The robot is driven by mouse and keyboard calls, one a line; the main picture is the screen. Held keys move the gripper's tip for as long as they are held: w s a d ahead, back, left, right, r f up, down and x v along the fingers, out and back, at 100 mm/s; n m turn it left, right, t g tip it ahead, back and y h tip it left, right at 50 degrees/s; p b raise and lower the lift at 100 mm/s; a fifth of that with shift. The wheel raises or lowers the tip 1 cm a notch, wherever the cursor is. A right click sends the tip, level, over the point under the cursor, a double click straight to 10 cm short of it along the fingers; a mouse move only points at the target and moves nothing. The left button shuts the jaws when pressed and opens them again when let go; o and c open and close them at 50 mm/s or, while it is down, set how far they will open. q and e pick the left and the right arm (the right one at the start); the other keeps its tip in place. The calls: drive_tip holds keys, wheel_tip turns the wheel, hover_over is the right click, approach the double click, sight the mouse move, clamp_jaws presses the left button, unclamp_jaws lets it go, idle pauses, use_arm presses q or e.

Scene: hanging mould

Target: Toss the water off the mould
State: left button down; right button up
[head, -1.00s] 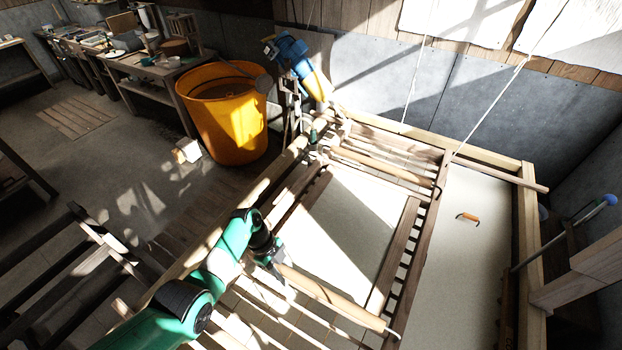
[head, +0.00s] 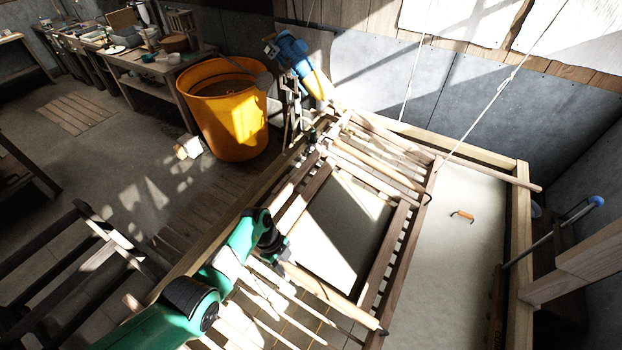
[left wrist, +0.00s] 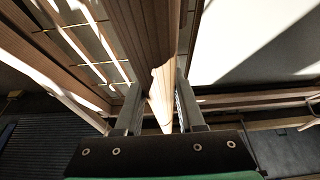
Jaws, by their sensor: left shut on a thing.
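The mould (head: 388,255) is a slatted wooden frame around a pale panel (head: 350,225), part sunlit and part in shadow. It hangs on thin ropes in the middle of the head view. My left gripper (head: 284,256) is shut on the wooden bar along the mould's left side. In the left wrist view, the bar (left wrist: 152,45) runs between the two fingers (left wrist: 158,112), with the pale panel to its right. I cannot make out water on the mould. My right gripper is not in view.
A pale-filled vat with a wooden rim (head: 518,205) stands to the right, with a small orange handle (head: 462,216) over it. A yellow tub (head: 235,125) and a blue motor-like device (head: 290,55) stand behind. A dark rack (head: 75,260) is at left.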

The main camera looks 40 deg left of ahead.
use_arm(q)
drive_tip(key=shift+a+f+h+b, duration=0.35)
drive_tip(key=shift+f+b, duration=0.4)
drive_tip(key=shift+b, duration=0.5)
drive_tip(key=shift+a+f+h+b, duration=0.25)
drive_tip(key=shift+f+h+b, duration=0.35)
drive_tip(key=shift+b, duration=0.65)
drive_tip(key=shift+c, duration=2.2)
unclamp_jaws()
drive_tip(key=p+v, duration=0.4)
drive_tip(key=v, duration=0.7)
drive_tip(key=shift+s+d, duration=0.1)
drive_tip(key=shift+s, duration=0.05)
drive_tip(key=shift+r, duration=0.25)
